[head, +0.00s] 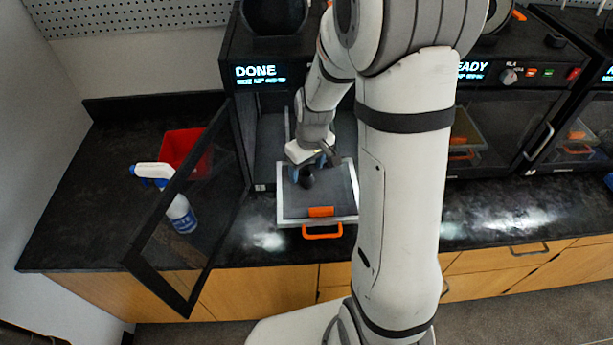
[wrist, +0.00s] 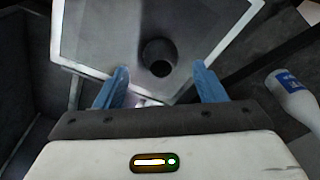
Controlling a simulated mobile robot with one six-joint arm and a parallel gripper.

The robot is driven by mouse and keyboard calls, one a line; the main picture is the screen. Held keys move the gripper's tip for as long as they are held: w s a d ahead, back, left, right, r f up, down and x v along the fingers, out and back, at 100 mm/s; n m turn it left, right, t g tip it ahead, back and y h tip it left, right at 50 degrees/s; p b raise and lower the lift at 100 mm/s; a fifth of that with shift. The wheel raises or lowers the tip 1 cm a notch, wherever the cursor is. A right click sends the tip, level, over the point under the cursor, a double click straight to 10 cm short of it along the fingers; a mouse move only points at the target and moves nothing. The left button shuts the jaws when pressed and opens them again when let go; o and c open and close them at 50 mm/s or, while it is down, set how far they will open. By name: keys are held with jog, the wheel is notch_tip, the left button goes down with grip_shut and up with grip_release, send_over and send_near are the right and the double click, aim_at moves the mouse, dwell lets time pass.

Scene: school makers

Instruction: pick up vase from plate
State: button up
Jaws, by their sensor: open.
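A small dark vase (head: 307,178) stands on a grey plate (head: 335,188) with a light rim and orange handle, at the mouth of the open printer marked DONE. In the wrist view the vase (wrist: 159,57) shows a dark round opening, and the plate (wrist: 100,38) lies around it. My gripper (head: 308,168) is over the plate, right by the vase. Its blue fingers (wrist: 161,84) are spread apart and the vase appears between and just beyond their tips. Nothing is held. In the head view my gripper hides part of the vase.
The open printer door (head: 190,215) swings out to the left of the plate. A red bin (head: 185,150) and a spray bottle (head: 181,214) stand on the black counter behind it. Another printer marked READY (head: 490,125) stands to the right.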

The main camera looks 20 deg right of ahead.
aim_at(307, 174)
notch_tip(307, 174, down, 3)
jog(key=shift+a+f, duration=0.1)
jog(key=shift+a, duration=0.05)
jog(key=c, duration=1)
